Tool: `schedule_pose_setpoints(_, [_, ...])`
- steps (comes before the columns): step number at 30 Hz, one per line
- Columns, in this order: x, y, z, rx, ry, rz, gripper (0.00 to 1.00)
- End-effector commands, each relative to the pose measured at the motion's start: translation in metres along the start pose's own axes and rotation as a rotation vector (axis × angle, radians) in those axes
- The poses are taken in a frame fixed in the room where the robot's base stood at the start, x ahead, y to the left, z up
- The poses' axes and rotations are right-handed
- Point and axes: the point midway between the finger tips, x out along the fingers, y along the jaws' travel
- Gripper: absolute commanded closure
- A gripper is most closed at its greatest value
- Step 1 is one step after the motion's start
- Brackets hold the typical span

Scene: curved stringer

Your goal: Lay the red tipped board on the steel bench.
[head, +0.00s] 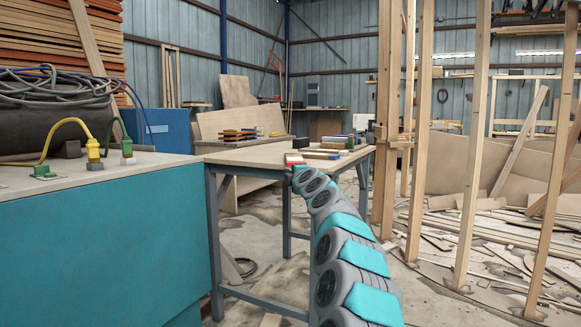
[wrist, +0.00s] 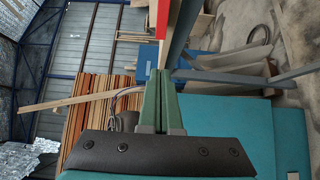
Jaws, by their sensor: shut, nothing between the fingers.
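The steel bench (head: 258,156) has blue-grey legs and a light wood top, and stands mid-picture in the head view. The red end of a board (head: 293,159) shows at the bench's near edge, by the far end of my arm. In the wrist view a red strip with a pale side (wrist: 162,22) lies just beyond my fingertips; I cannot tell whether they touch it. The rest of that board is out of clear sight. My gripper (wrist: 163,74) has green fingers, closed together and empty. In the head view the gripper itself cannot be made out.
Several coloured blocks and short boards (head: 322,153) lie on the bench top. A teal cabinet (head: 100,240) with cables stands close on the left. Upright wooden studs (head: 472,150) stand to the right, with scrap boards on the floor behind. Bare bench top shows on the left.

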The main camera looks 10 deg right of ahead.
Motion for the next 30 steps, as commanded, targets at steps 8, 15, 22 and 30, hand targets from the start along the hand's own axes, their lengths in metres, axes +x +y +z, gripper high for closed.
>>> schedule_pose_setpoints(8, [0.02,0.0,0.001,-0.002,-0.002,-0.004,1.0])
schedule_pose_setpoints(15, [0.036,0.002,0.002,-0.004,-0.004,-0.001,1.0])
schedule_pose_setpoints(22, [0.051,0.003,0.003,-0.002,-0.003,0.0,1.0])
schedule_pose_setpoints(30, [0.066,0.002,0.019,-0.002,-0.002,-0.004,1.0])
